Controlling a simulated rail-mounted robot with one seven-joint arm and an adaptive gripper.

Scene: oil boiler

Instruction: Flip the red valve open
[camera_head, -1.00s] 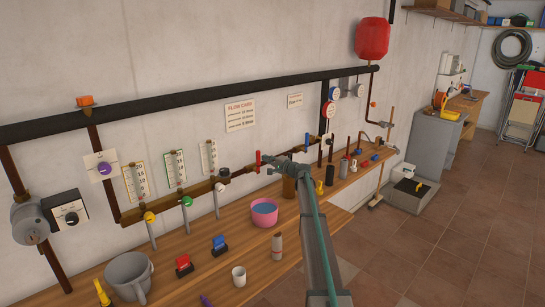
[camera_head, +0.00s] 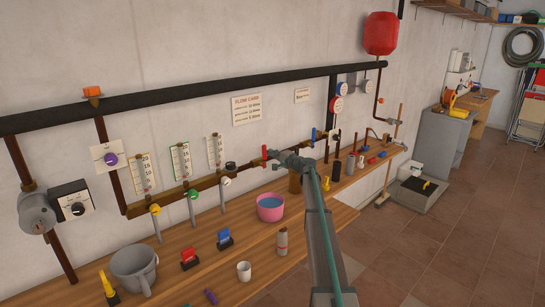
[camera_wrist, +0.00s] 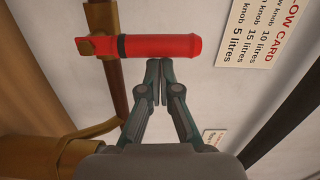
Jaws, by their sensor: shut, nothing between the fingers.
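The red valve (camera_head: 265,153) is on the brown pipe along the wall, right of the gauges. In the wrist view its red handle (camera_wrist: 160,46) lies crosswise near the top, with a black band and a brass fitting at its left end. My gripper (camera_head: 274,153) is right beside the handle in the head view. In the wrist view my gripper (camera_wrist: 157,68) is shut and empty, its fingertips together at the lower edge of the handle. I cannot tell whether they touch it.
A blue-handled valve (camera_head: 314,135) sits further right on the pipe. A thick black pipe (camera_head: 210,93) runs above. The wooden bench (camera_head: 215,270) below holds a pink bowl (camera_head: 270,207), a grey pot (camera_head: 134,270) and a white cup (camera_head: 244,271).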

